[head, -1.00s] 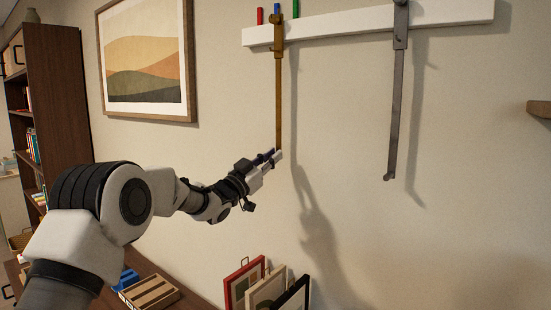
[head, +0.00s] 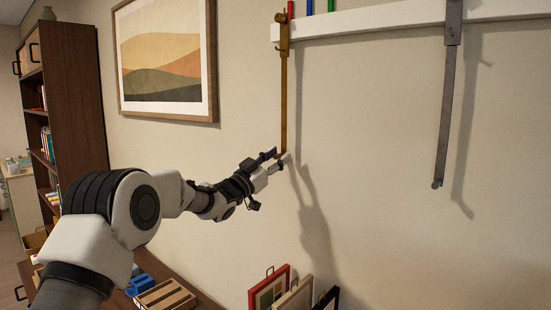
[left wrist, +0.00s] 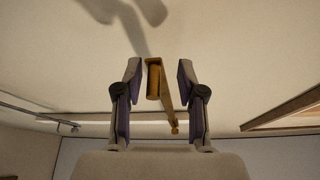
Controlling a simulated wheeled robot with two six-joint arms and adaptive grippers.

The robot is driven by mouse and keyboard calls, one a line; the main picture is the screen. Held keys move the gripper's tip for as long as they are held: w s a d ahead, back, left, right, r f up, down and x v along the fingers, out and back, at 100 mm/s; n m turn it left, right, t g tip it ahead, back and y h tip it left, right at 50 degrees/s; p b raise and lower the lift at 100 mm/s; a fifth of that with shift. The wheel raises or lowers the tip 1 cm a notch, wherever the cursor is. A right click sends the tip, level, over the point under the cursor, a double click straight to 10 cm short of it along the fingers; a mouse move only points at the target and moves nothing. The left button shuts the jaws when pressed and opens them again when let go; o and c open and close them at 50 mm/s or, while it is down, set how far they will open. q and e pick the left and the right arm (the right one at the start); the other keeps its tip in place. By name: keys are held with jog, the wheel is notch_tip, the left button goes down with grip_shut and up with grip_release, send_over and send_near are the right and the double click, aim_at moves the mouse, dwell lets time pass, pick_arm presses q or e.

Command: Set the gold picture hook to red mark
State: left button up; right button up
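The gold picture hook (head: 284,95) hangs as a long upright bar from the left end of the white rail (head: 390,19). Its top slider sits slightly left of the red mark (head: 290,9) in the head view. The blue mark (head: 310,6) and green mark (head: 331,5) stand further right. My left gripper (head: 279,158) is at the bar's lower end. In the left wrist view the hook's lower end (left wrist: 154,82) lies between the open fingers, nearer the left one, with a gap on each side. My right gripper is not in view.
A grey hook (head: 444,110) hangs further right on the rail. A framed picture (head: 211,60) is on the wall at left. Below are a table with a wooden tray (head: 165,298), a blue object (head: 140,284) and several standing frames (head: 270,292). The wall between the hooks is clear.

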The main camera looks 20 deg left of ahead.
pick_arm(q)
jog(key=shift+s, duration=0.2)
jog(key=v, duration=1.1)
jog(key=shift+s+a+f, duration=0.2)
jog(key=shift+s, duration=0.05)
